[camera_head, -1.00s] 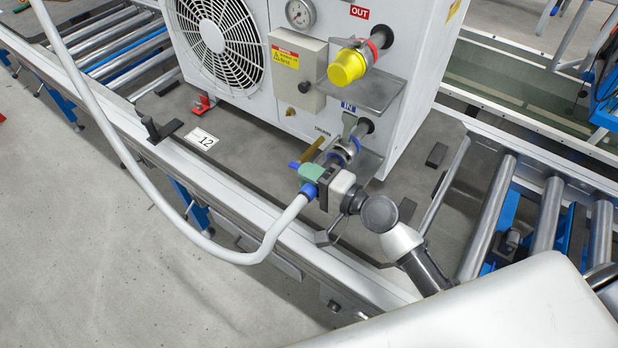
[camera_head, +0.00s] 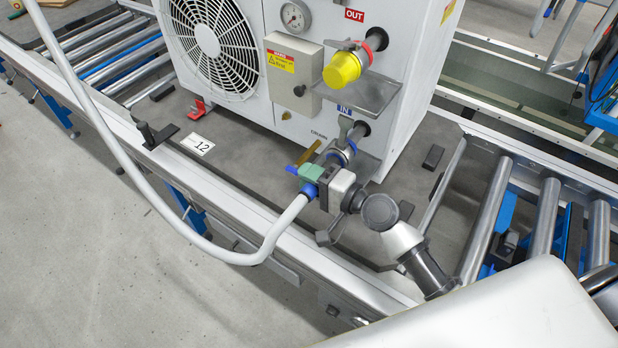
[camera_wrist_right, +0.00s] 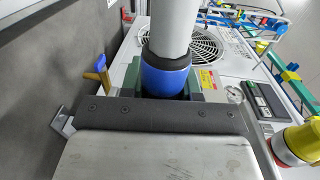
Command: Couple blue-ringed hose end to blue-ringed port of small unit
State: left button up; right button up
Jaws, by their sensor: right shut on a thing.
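The white unit (camera_head: 285,125) with a fan stands on the roller conveyor. Its lower port, the blue-ringed IN port (camera_head: 346,149), points toward me on a grey bracket. My right gripper (camera_head: 320,184) is shut on the blue-ringed hose end (camera_head: 308,188), at the IN port. The hose end looks in line with the port and touching or very close; the gripper hides whether they are joined. In the right wrist view, the hose end's blue collar (camera_wrist_right: 167,78) sits between the green-padded jaws. The grey hose (camera_head: 222,254) loops away to the left. My left gripper is not in view.
The red-ringed OUT port above wears a yellow cap (camera_head: 342,70). A number 12 card (camera_head: 197,144) lies on the pallet. Bare rollers (camera_head: 543,220) are at right.

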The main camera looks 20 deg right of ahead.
dwell(0.3)
jog(key=o, duration=1.1)
jog(key=shift+s, duration=0.1)
jog(key=b+v, duration=0.3)
jog(key=v, duration=0.7)
jog(key=shift+s+d, duration=0.25)
